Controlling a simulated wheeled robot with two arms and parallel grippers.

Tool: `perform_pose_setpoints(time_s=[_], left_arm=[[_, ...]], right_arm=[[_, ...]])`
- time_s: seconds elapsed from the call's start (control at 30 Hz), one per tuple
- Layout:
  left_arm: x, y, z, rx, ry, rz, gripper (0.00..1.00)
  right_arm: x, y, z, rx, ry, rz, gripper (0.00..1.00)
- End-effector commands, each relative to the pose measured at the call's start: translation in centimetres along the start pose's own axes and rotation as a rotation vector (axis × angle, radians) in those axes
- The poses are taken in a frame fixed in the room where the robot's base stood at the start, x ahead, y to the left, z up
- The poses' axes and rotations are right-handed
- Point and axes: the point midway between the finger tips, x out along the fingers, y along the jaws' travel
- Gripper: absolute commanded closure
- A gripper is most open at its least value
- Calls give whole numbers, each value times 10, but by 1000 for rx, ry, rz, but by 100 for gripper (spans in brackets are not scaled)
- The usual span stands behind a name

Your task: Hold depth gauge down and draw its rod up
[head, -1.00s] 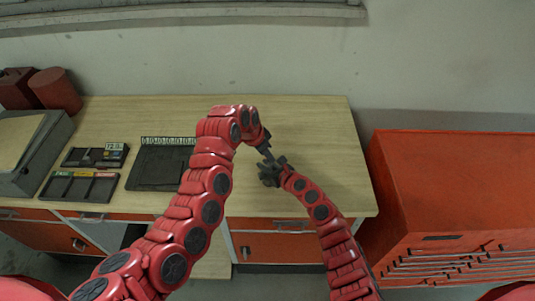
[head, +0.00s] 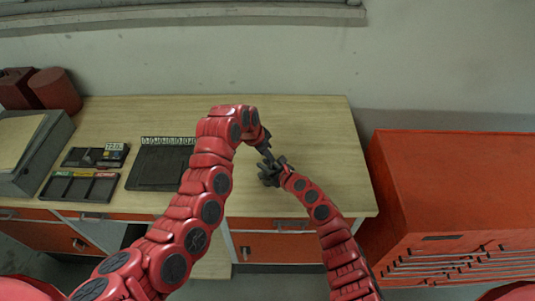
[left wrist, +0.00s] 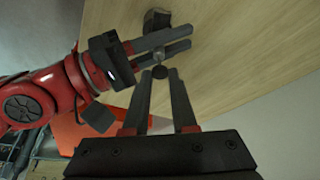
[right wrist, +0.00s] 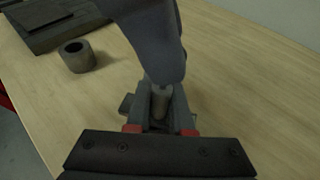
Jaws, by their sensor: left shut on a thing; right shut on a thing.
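The depth gauge is mostly hidden by my grippers. In the right wrist view my right gripper (right wrist: 160,108) is shut around a grey upright cylinder of the gauge (right wrist: 160,101), with a dark base part (right wrist: 127,104) showing at its left. My left gripper (right wrist: 160,70) covers the top of it. In the left wrist view my left gripper (left wrist: 159,76) is shut on the round dark end of the rod (left wrist: 159,72). My right gripper (left wrist: 190,40) reaches in from the left just beyond it. How far the rod stands out is hidden.
A dark hollow ring (right wrist: 75,57) stands on the bench near the gauge. A black tray (head: 155,168) and small organizers (head: 80,186) lie to the left. The bench's right part (head: 335,150) is clear. A red tool cabinet (head: 440,185) stands at the right.

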Motion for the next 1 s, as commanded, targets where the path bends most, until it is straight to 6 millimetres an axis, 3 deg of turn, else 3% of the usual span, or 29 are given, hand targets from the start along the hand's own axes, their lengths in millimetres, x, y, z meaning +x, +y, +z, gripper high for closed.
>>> perform_pose_setpoints(time_s=[0.63, 0.67, 0.8, 1.0], left_arm=[[-14, 0, -6, 0, 2, 0, 100], [-14, 0, -6, 0, 2, 0, 71], [-13, 0, -6, 0, 1, 0, 46], [-13, 0, -6, 0, 1, 0, 44]], right_arm=[[0, -1, -2, 0, 4, -2, 100], [0, -1, -2, 0, 4, -2, 100], [0, -1, -2, 0, 3, -2, 100], [0, 0, -1, 0, 2, -1, 100]])
